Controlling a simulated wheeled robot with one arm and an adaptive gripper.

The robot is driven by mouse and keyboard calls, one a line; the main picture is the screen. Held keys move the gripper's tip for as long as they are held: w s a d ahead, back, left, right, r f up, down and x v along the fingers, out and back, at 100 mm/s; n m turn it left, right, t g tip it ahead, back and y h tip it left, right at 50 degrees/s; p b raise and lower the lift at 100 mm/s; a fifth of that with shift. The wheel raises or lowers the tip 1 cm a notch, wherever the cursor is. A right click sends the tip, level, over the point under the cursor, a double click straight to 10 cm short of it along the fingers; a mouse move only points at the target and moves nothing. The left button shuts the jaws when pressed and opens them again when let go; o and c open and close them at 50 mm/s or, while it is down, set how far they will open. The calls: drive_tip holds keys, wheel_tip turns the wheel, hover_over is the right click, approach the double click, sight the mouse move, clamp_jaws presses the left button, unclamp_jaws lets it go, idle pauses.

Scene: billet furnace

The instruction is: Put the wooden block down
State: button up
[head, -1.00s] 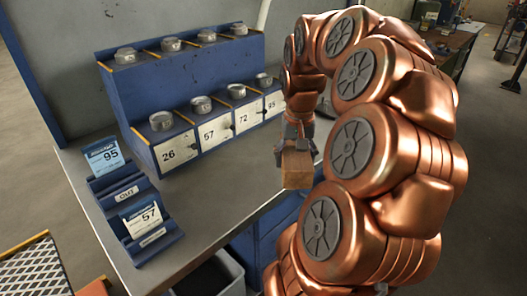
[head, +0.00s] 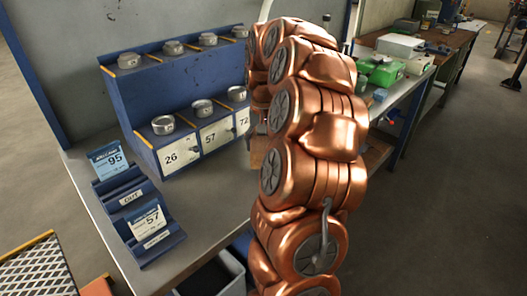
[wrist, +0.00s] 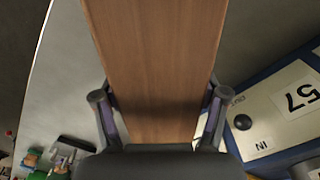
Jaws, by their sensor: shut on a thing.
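The wooden block (wrist: 155,60) is plain brown wood and fills the upper middle of the wrist view. My gripper (wrist: 158,100) is shut on it, with one finger against each long side. In the head view only a small part of the block (head: 258,152) shows, left of my copper arm, and the arm hides my gripper. The block is over the grey metal bench (head: 205,205), in front of the blue rack (head: 190,110). I cannot tell whether its underside touches the bench.
The rack has numbered drawers and several round metal pieces on it. At the bench's left stands a blue card holder (head: 155,248) with cards 95 and 57. Bare bench lies between holder and rack. A second bench (head: 400,90) with green boxes (head: 383,72) stands at the right.

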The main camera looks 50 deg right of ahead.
drive_tip(key=shift+f+p, duration=0.35)
drive_tip(key=shift+f, duration=1.25)
drive_tip(key=shift+f, duration=0.15)
drive_tip(key=o, duration=1.6)
wheel_tip(320, 180, up, 12)
drive_tip(key=shift+r+b, duration=0.1)
drive_tip(key=shift+b, duration=0.6)
